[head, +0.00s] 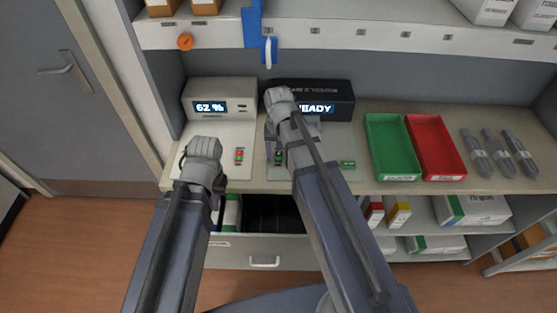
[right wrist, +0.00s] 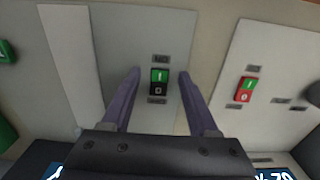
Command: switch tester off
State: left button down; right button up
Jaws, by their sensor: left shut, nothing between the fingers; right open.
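A pale device with a lit percent display (head: 210,107) stands at the left of the counter. A dark device reading READY (head: 335,104) stands to its right. A red and green rocker switch (head: 239,156) is on the pale device's panel; it also shows in the right wrist view (right wrist: 245,89). A green and black rocker switch (right wrist: 158,81) is on the neighbouring grey panel. My right gripper (right wrist: 160,74) is open and empty, its fingers on either side of that switch; contact cannot be told. My left gripper (head: 217,203) is shut and empty near the counter's front edge, mostly hidden by its arm.
A green tray (head: 371,146) and a red tray (head: 459,157) sit right of the devices, then several grey cartridges (head: 497,152). A drawer (head: 264,262) below the counter is open. A shelf with a hanging blue item (head: 254,25) overhangs the back.

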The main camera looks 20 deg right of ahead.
jog(key=shift+f, duration=0.15)
jog(key=shift+c, duration=0.2)
grip_shut()
dwell(0.3)
